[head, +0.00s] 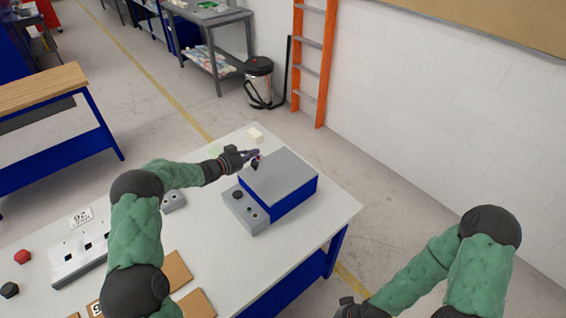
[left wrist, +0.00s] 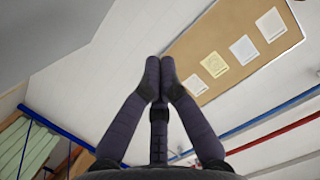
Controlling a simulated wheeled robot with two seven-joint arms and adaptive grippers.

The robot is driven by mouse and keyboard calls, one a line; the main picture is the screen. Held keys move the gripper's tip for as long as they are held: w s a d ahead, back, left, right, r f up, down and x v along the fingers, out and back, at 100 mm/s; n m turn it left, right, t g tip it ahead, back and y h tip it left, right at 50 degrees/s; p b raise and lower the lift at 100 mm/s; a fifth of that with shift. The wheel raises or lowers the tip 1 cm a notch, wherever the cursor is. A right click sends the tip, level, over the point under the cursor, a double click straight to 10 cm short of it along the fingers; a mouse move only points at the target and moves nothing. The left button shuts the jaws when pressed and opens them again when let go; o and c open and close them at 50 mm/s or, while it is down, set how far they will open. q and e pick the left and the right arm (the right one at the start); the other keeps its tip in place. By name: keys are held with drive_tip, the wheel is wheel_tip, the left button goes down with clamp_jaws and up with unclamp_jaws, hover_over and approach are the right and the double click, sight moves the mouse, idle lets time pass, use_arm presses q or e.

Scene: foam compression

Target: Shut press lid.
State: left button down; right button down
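The press (head: 285,197) is a blue box with a grey front panel bearing dark knobs, near the right end of the white table. Its flat grey lid (head: 283,177) lies over the blue body, and I see no clear gap beneath it. My left gripper (head: 256,157) is at the lid's far left edge, beside a small dark and red part; I cannot tell whether it touches. In the left wrist view its two dark fingers (left wrist: 153,72) meet at the tips with nothing visible between them. My right gripper (head: 352,308) is low at the bottom edge, partly cut off.
A pale block (head: 255,134) and a light green pad (head: 215,152) lie behind the press. A grey slotted panel (head: 80,258), brown boards (head: 195,303) and a red knob-like object (head: 22,256) are on the left. The table (head: 325,212) is clear right of the press.

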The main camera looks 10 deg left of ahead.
use_arm(q)
drive_tip(key=n+b, duration=0.1)
drive_tip(key=b, duration=0.1)
hover_over(250, 171)
drive_tip(key=shift+g, duration=0.3)
drive_tip(key=f, duration=0.4)
drive_tip(key=shift+s+d+f, duration=0.25)
drive_tip(key=shift+d+f, duration=0.05)
drive_tip(key=shift+f, duration=0.1)
drive_tip(key=shift+w+a+f+b, duration=0.15)
drive_tip(key=shift+a+f+b, duration=0.1)
drive_tip(key=shift+f, duration=0.25)
drive_tip(key=shift+w+a+f+b, duration=0.15)
drive_tip(key=shift+f+b, duration=0.05)
drive_tip(key=shift+f, duration=0.3)
